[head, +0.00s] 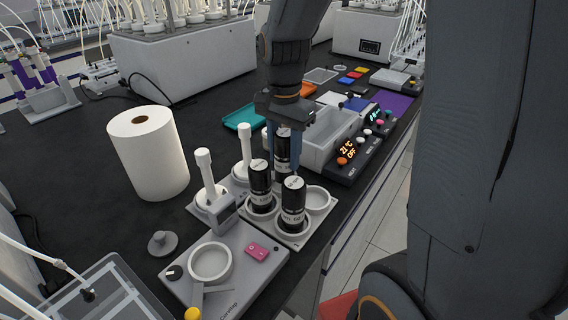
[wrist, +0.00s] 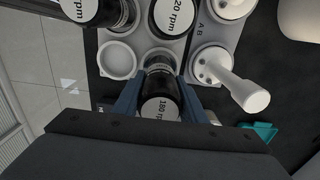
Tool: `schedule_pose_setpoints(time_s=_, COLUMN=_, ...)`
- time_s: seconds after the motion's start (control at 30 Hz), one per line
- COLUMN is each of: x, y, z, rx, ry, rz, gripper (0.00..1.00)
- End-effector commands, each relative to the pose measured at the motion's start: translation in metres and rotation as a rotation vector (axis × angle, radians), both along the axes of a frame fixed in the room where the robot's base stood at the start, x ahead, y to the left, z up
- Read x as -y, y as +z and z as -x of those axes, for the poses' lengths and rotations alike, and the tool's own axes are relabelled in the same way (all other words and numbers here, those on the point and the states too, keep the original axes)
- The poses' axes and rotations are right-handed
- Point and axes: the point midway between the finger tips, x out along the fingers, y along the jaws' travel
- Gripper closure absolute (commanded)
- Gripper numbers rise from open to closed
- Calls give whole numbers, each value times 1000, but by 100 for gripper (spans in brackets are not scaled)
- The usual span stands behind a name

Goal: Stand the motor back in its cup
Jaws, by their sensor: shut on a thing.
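My gripper (head: 283,162) is shut on a black motor (head: 283,146), one finger on each side of it. The wrist view shows this motor's white top (wrist: 160,108), marked 180 rpm, between the fingers. Its lower end lies over or in a cup (wrist: 158,61) of the grey holder (head: 292,238); I cannot tell whether it is seated. Two other black motors stand upright in the holder, one at the left (head: 261,184) and one at the front (head: 293,203). The cup at the right (head: 318,199) is empty; it also shows in the wrist view (wrist: 117,60).
White stirrer pieces (head: 207,178) stand just left of the holder. A control box (head: 225,275) with an empty ring is in front. A paper roll (head: 148,152) stands at the left. A grey bin (head: 326,143) and a display box (head: 352,158) are close on the right.

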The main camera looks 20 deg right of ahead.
Motion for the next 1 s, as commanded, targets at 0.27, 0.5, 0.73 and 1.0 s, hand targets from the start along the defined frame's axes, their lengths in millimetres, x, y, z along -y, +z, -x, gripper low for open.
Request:
schedule_pose_setpoints(time_s=0.27, x=0, y=-30, z=0, rx=0, ry=0, rz=0, gripper=100)
schedule_pose_setpoints(time_s=0.5, x=0, y=-30, z=0, rx=0, ry=0, rz=0, gripper=100)
schedule_pose_setpoints(time_s=0.73, x=0, y=-33, z=0, rx=-1, ry=0, rz=0, gripper=49)
schedule_pose_setpoints(time_s=1.0, x=0, y=-33, z=0, rx=-1, ry=0, rz=1, gripper=43)
